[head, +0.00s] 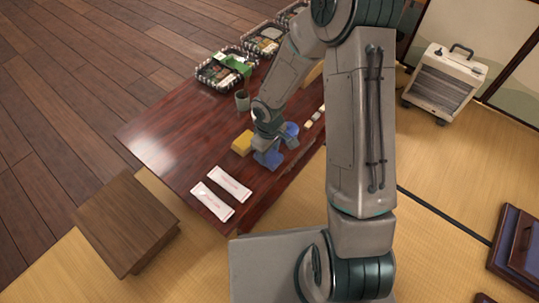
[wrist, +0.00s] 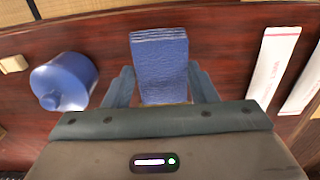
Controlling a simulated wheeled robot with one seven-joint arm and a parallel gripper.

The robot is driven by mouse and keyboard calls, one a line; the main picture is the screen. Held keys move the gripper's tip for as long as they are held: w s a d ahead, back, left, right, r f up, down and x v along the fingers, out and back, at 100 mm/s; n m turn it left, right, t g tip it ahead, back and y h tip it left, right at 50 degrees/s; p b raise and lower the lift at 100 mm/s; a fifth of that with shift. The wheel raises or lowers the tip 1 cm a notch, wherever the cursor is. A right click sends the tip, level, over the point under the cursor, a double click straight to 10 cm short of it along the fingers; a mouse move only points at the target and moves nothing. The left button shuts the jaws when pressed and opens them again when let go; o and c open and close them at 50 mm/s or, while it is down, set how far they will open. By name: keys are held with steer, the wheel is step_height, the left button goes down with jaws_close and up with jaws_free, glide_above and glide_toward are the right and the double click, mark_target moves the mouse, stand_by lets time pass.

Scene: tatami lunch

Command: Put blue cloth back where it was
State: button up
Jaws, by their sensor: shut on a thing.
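The blue cloth (wrist: 160,65) is a folded, textured rectangle with layered edges at its far end. My gripper (wrist: 161,90) has one finger on each side of it and is shut on it. The gripper hides the cloth's near end. In the head view the cloth (head: 268,159) shows under my gripper (head: 266,146), low over the dark red table (head: 165,140) near its edge. I cannot tell whether the cloth touches the tabletop.
A blue lidded pot (wrist: 65,80) stands left of the gripper in the wrist view. A yellow block (head: 242,143) is close beside the gripper. Two white packets (head: 228,184) lie nearby. A grey-green cup (head: 242,100) and lunch boxes (head: 222,72) stand farther back. The table's left part is clear.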

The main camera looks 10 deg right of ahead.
steer(key=shift+f, duration=0.4)
steer(key=shift+f, duration=0.2)
steer(key=o, duration=1)
steer(key=shift+c, duration=0.2)
steer(key=shift+r, duration=0.1)
step_height(320, 180, up, 12)
steer(key=p, duration=0.7)
step_height(320, 180, up, 12)
steer(key=m+h, duration=0.1)
steer(key=m, duration=0.3)
glide_above(269, 154)
steer(key=s+d, duration=0.6)
steer(key=d, duration=0.1)
steer(key=s+d+r+m+t+y, duration=0.1)
steer(key=s+r+m, duration=0.3)
steer(key=s+r, duration=0.3)
steer(key=shift+s+d+r+m+b, duration=0.15)
steer(key=shift+s+d+m+b, duration=0.2)
steer(key=shift+s, duration=0.85)
